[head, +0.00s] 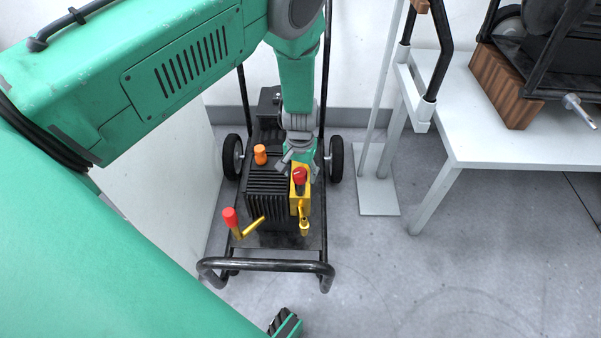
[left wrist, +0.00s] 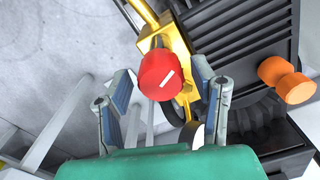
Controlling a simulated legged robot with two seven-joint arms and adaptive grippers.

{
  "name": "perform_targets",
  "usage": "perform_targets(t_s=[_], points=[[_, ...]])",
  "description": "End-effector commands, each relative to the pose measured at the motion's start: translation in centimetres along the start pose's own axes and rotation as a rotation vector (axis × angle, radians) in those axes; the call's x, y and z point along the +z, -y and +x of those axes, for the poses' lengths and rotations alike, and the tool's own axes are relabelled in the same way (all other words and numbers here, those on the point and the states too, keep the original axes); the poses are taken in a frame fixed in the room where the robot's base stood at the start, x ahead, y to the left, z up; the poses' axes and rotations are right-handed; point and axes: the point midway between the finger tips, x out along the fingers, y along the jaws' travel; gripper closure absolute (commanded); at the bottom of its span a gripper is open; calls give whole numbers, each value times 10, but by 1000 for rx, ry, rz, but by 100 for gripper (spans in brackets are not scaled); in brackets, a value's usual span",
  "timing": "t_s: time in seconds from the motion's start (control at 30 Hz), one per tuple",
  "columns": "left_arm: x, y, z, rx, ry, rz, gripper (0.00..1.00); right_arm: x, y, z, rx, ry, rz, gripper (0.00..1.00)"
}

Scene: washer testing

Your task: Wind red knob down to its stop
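The red knob (head: 299,175) sits on top of a yellow valve body (head: 295,205) at the right side of the black ribbed machine. In the left wrist view the red knob (left wrist: 161,75) has a white line on its face. My left gripper (head: 300,168) comes down over the knob from above and behind. Its two fingers show in the left wrist view (left wrist: 163,82), spread apart on either side of the knob, with visible gaps. Whether a fingertip touches it I cannot tell. My right gripper is not in view.
The machine (head: 268,190) rides on a wheeled cart with a black handlebar (head: 265,264). An orange knob (head: 260,154) and a red-tipped yellow lever (head: 230,217) stand close by. A white table (head: 500,140) is at the right. A stand base (head: 376,180) is on the floor between.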

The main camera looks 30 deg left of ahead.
Motion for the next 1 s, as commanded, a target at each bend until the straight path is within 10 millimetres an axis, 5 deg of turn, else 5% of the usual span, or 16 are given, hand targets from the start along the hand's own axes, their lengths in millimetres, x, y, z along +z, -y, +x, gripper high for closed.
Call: perform_targets(t_s=[0.03,0.1,0.57,1.0], points=[[0,0,0,0,0,0,69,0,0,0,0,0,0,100],[0,0,0,0,0,0,94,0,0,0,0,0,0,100],[0,0,-1,0,0,-73,94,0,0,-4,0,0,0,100],[0,0,-1,0,0,-432,94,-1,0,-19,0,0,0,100]])
